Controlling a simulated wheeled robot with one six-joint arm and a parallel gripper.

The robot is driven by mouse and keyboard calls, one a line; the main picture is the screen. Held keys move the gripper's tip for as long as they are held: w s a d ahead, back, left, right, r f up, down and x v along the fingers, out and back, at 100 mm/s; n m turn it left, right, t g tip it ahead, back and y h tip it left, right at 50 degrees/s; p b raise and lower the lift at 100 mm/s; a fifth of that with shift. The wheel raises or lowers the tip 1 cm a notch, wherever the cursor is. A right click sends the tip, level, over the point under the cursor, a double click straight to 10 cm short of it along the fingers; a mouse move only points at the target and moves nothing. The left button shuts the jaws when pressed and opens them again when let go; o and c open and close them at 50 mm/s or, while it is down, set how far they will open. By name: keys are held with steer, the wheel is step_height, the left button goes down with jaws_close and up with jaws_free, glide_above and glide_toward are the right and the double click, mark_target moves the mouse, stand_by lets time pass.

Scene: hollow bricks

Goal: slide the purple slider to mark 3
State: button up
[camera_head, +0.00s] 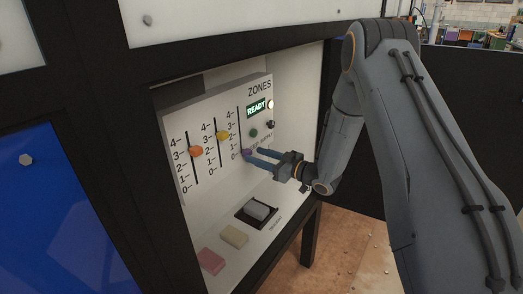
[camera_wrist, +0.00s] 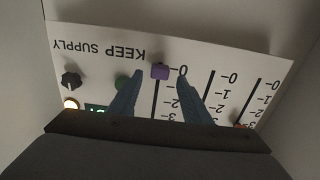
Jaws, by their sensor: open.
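The purple slider (camera_head: 246,153) sits at the bottom of the rightmost of the three slots on the white panel, level with its 0 mark. In the wrist view, which shows the panel upside down, the purple slider (camera_wrist: 160,72) lies between my two blue fingertips, with a gap on each side. My gripper (camera_head: 255,157) is open, its fingers reaching to the panel around the slider. The gripper also shows in the wrist view (camera_wrist: 160,76). The fingers partly hide the slider in the head view. Mark 3 (camera_head: 231,129) is higher up the same scale.
An orange slider (camera_head: 196,151) and a yellow slider (camera_head: 222,135) stand near mark 3 in the slots to the left. A lit READY display (camera_head: 257,108), a green button (camera_head: 254,133) and a black knob (camera_head: 270,125) are at the right. Coloured blocks lie on the ledge below.

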mark_target(250, 153)
steer(key=shift+p+x, duration=0.3)
steer(key=shift+x, duration=1.2)
steer(key=shift+c, duration=0.2)
jaws_close()
